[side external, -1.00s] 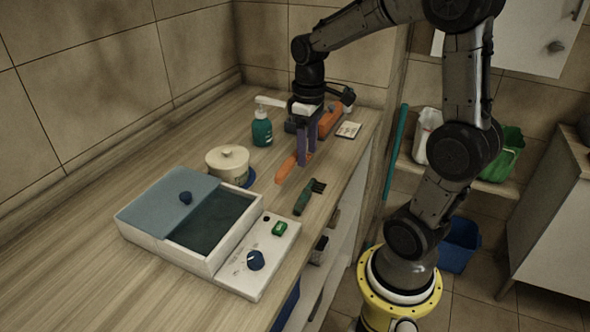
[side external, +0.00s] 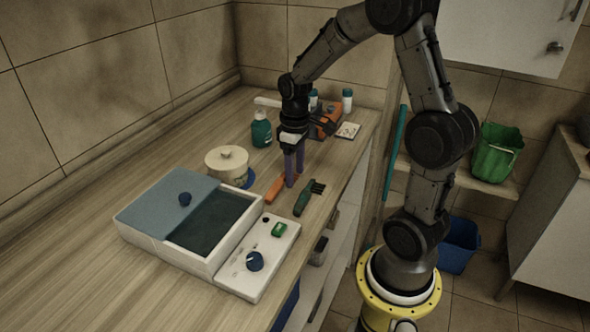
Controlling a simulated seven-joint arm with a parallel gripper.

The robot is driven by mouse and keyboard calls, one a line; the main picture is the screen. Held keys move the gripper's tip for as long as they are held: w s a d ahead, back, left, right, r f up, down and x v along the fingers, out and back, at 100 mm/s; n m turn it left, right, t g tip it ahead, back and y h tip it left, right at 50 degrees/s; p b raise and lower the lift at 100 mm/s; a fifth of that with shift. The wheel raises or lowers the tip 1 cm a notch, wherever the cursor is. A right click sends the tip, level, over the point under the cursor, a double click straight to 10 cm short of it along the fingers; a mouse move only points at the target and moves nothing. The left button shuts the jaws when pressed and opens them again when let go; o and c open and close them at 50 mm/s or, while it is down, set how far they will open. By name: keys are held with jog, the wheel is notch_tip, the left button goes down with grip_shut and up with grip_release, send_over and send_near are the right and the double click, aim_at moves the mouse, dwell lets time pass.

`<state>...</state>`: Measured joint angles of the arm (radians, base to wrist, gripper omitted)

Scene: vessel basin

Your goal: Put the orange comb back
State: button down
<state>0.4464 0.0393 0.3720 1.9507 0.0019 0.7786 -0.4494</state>
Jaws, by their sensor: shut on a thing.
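The orange comb (side external: 274,190) is a long narrow bar just above or on the wooden counter, in front of the round cream pot; I cannot tell whether it touches the counter. My gripper (side external: 294,178) points down with its purple fingers shut on the comb's far part. The fingers hide some of the comb. The white basin (side external: 213,264) stands at the front left. It holds dark liquid, and a blue lid (side external: 165,203) with a knob covers its left part.
A green-handled brush (side external: 306,199) lies right of the comb. The cream lidded pot (side external: 227,162) and a teal pump bottle (side external: 261,130) stand behind. A control panel (side external: 268,265) adjoins the basin. An orange block (side external: 329,120) and white-bodied jars (side external: 347,101) are at the back.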

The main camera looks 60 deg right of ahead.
jog(key=shift+f, duration=0.1)
jog(key=shift+c, duration=0.7)
grip_release()
notch_tip(320, 180, up, 12)
jog(key=s+a+r+t, duration=0.1)
jog(key=s+a+t, duration=0.4)
jog(key=s+a, duration=0.8)
jog(key=shift+s+a+r+t, duration=0.3)
jog(key=shift+a+r, duration=0.1)
jog(key=shift+a, duration=0.25)
